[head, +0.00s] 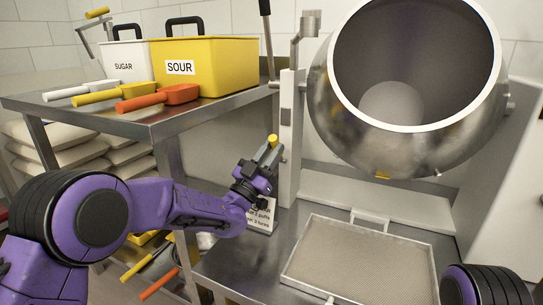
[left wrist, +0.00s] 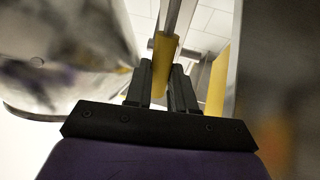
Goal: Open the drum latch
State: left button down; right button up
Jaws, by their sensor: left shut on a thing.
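The drum (head: 345,135) is a shiny metal bowl with a white rim, tilted with its open mouth toward me at the upper right. A grey post (head: 289,140) stands at its left. My left gripper (head: 268,155) is in front of that post, shut on a yellow handle (head: 273,140). In the left wrist view the yellow handle (left wrist: 164,55) sits between the two dark fingers (left wrist: 168,88), with a metal rod running up from it. The blurred drum (left wrist: 65,45) is at the left there. My right gripper is out of the picture.
A mesh tray (head: 360,262) lies on the steel table right of my left gripper. A steel shelf (head: 155,130) at the left holds a white sugar bin (head: 124,62), a yellow sour bin (head: 215,80) and scoops. A partly hidden sign (head: 262,218) stands below the gripper.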

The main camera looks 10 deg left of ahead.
pick_arm(q)
jog(key=c, duration=0.9)
grip_release()
jog(key=shift+c, duration=0.2)
jog(key=shift+s+f, duration=0.1)
jog(key=v, duration=1)
jog(key=shift+s+a+f, duration=0.1)
